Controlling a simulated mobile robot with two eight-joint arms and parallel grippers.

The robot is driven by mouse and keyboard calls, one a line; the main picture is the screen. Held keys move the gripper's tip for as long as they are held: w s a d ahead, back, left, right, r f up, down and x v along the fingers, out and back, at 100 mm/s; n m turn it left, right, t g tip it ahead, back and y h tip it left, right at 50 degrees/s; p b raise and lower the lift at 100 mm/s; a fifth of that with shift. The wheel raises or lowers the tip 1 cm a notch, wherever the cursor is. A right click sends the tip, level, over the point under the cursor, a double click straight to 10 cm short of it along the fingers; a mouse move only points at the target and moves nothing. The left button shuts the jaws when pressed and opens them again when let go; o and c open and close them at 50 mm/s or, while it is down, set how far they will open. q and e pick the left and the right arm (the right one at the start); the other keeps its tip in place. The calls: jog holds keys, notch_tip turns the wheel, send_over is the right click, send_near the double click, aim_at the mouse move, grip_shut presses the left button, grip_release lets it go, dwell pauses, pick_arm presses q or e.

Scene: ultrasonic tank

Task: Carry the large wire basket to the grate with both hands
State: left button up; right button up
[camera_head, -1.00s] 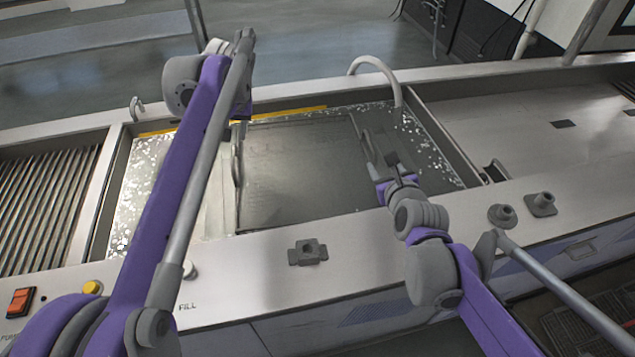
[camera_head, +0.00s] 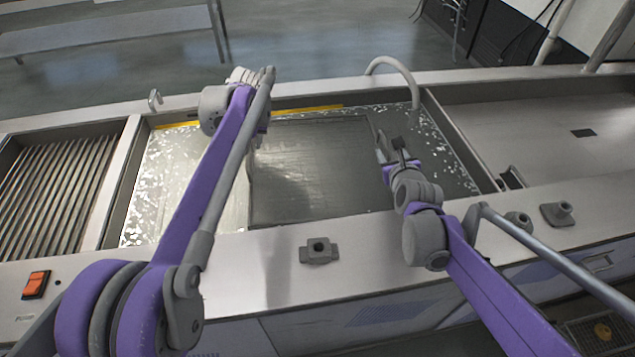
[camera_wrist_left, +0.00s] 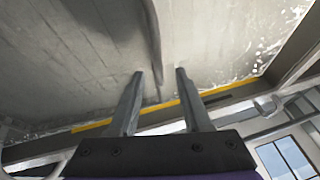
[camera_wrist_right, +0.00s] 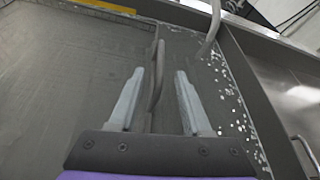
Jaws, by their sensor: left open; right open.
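The large wire basket (camera_head: 315,170) looks like a dark, flat rectangle sunk in the wet tank, with a raised handle on its left and right sides. My left gripper (camera_wrist_left: 159,72) is open. In the left wrist view, the left handle (camera_wrist_left: 154,45) runs between its fingers without being clamped. In the head view, my left arm hides most of this gripper. My right gripper (camera_head: 388,150) is open at the right handle. In the right wrist view, the right handle (camera_wrist_right: 156,88) passes between the fingers, nearer the left one. The slatted grate (camera_head: 52,180) lies left of the tank.
A metal divider (camera_head: 122,180) separates the grate from the tank (camera_head: 170,185). A curved pipe (camera_head: 398,66) rises at the tank's back right. The front ledge (camera_head: 250,265) carries knobs and an orange switch (camera_head: 36,285).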

pick_arm(q)
jog(key=shift+x, duration=1.3)
pick_arm(e)
jog(key=shift+x, duration=1.3)
pick_arm(q)
grip_shut()
pick_arm(e)
grip_shut()
pick_arm(q)
jog(key=shift+r, duration=0.1)
pick_arm(e)
jog(key=shift+r, duration=0.1)
